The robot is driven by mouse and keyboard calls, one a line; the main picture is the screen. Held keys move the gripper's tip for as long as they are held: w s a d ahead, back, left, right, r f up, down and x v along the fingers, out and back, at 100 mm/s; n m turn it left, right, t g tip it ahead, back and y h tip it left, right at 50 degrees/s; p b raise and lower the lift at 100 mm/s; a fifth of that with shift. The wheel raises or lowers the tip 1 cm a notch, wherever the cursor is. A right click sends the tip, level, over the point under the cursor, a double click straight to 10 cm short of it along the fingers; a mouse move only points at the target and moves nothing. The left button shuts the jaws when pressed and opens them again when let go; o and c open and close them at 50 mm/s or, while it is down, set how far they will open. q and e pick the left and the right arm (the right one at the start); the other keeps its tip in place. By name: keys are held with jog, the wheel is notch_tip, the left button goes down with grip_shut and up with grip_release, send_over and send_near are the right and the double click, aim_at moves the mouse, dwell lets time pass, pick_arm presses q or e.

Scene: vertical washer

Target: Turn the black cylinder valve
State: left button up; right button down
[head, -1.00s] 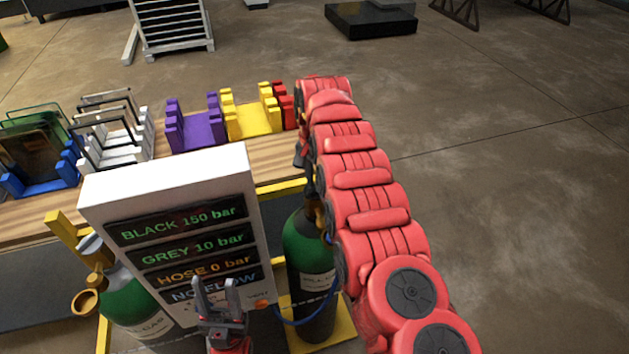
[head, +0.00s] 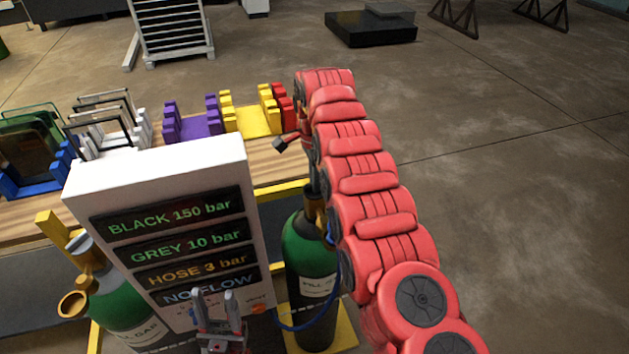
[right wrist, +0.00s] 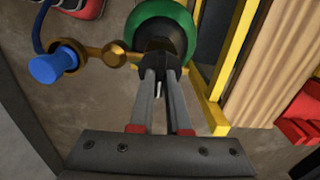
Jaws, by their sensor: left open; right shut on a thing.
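The black valve (right wrist: 159,59) sits above a green-shouldered cylinder (head: 306,242) with a dark lower body. My right gripper (right wrist: 162,76) reaches down from above, and its two fingers are closed on the black valve. In the head view the arm partly hides this grip. A brass fitting (right wrist: 114,53) with a blue knob (right wrist: 55,66) projects beside the valve. My left gripper (head: 217,310) is open and empty in front of the white display panel (head: 160,165). The panel reads black 150 bar, grey 10 bar, hose 3 bar, no flow.
Another green cylinder (head: 125,305) with brass fittings stands left of the panel. Behind is a wooden bench (head: 270,165) with purple (head: 192,124), yellow (head: 250,119) and other coloured holders. A blue hose (head: 300,326) runs low by the right cylinder. The floor at right is clear.

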jog(key=m, duration=0.4)
jog(key=shift+m+p, duration=0.3)
jog(key=shift+m, duration=2.2)
jog(key=c, duration=0.9)
grip_release()
jog(key=shift+r, duration=0.1)
